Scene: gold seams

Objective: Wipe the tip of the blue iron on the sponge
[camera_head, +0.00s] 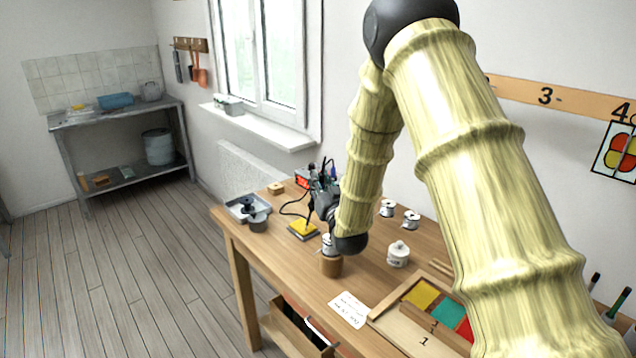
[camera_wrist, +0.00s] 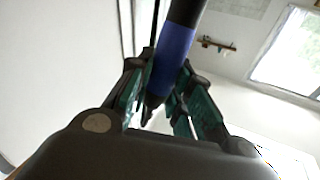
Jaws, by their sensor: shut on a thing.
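My gripper (camera_head: 318,194) is over the far part of the workbench, fingers pointing away from the arm. It is shut on the blue iron, whose blue handle (camera_wrist: 174,58) runs between the green-padded fingers in the wrist view. In the head view a thin dark shaft (camera_head: 309,217) slants down from the gripper to the yellow sponge (camera_head: 303,229). The iron's tip appears at or just above the sponge; I cannot tell whether it touches. The sponge lies in a dark tray on the bench. Much of the iron is hidden by my gripper.
A soldering station with a red display (camera_head: 302,182) stands behind the sponge. A paper note (camera_head: 348,309) lies in front.

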